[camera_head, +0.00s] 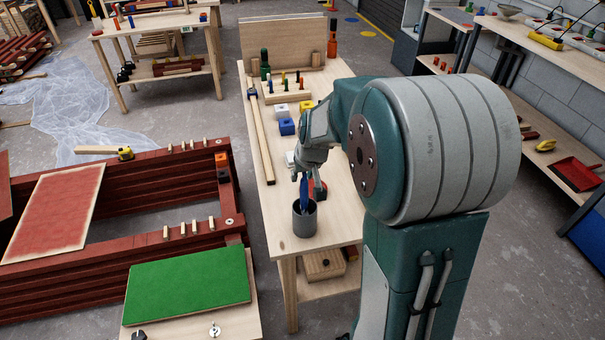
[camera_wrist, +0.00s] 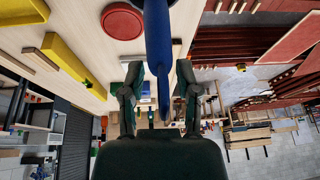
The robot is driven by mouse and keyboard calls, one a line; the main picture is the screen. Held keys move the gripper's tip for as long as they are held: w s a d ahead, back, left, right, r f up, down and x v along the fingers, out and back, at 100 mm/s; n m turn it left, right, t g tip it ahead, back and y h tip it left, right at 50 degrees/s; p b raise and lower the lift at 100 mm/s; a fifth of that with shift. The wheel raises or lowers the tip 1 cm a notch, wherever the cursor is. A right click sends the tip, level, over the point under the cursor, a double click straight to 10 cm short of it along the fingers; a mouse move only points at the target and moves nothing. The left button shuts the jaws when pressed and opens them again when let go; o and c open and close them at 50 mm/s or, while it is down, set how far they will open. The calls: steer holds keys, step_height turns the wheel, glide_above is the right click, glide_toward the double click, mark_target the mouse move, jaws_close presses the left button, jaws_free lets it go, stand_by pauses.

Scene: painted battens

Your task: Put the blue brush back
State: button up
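The blue brush (camera_head: 304,192) is roughly upright under my gripper (camera_head: 303,174) in the head view, with its lower end at the mouth of the grey cup (camera_head: 304,220). How deep it sits inside is hidden by the cup wall. In the wrist view the brush (camera_wrist: 157,48) runs between the two dark fingers of my gripper (camera_wrist: 160,75). The cup stands near the front end of the wooden bench (camera_head: 330,222).
A red round thing (camera_head: 320,190) lies right behind the cup, also seen in the wrist view (camera_wrist: 122,21). Bare bench lies left of the cup.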

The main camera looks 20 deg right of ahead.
steer(key=shift+r, duration=0.1)
steer(key=v, duration=1.1)
steer(key=s+a+r, duration=0.1)
steer(key=s+a, duration=0.4)
steer(key=s, duration=0.5)
steer(key=s+a+r+n+t, duration=0.1)
steer(key=s+a, duration=0.3)
steer(key=s, duration=0.6)
steer(key=shift+a, duration=0.4)
